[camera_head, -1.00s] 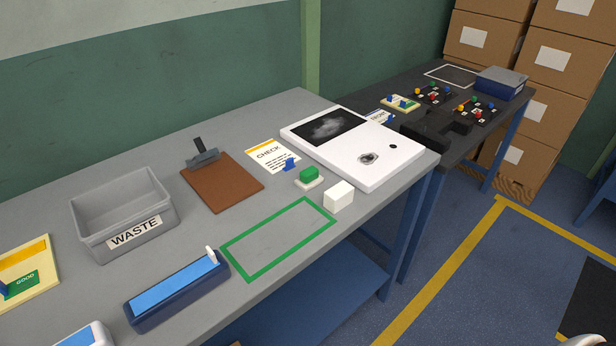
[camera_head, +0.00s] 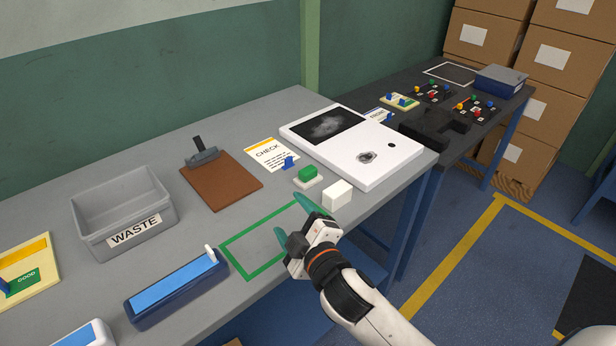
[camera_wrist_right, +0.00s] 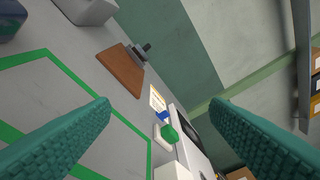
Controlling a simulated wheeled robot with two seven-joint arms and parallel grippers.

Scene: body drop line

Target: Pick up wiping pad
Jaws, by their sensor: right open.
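A small white block (camera_head: 338,194) stands on the grey bench near its front edge. Beside it a green block (camera_head: 308,171) sits on a flat white base. I cannot tell for certain which of them is the wiping pad. My right gripper (camera_head: 288,214) is open and empty, with teal fingers, above the green outlined rectangle, left of and nearer than the white block. In the right wrist view the green block (camera_wrist_right: 170,133) and part of the white block (camera_wrist_right: 172,171) show between the spread fingers (camera_wrist_right: 160,103). My left gripper is out of view.
A white panel (camera_head: 400,160) lies behind the blocks, with a CHECK card (camera_head: 262,153) and brown clipboard (camera_head: 225,185) to its left. A grey WASTE bin (camera_head: 85,205) and blue-topped box (camera_head: 175,288) stand further left. The green outline (camera_head: 250,272) is empty.

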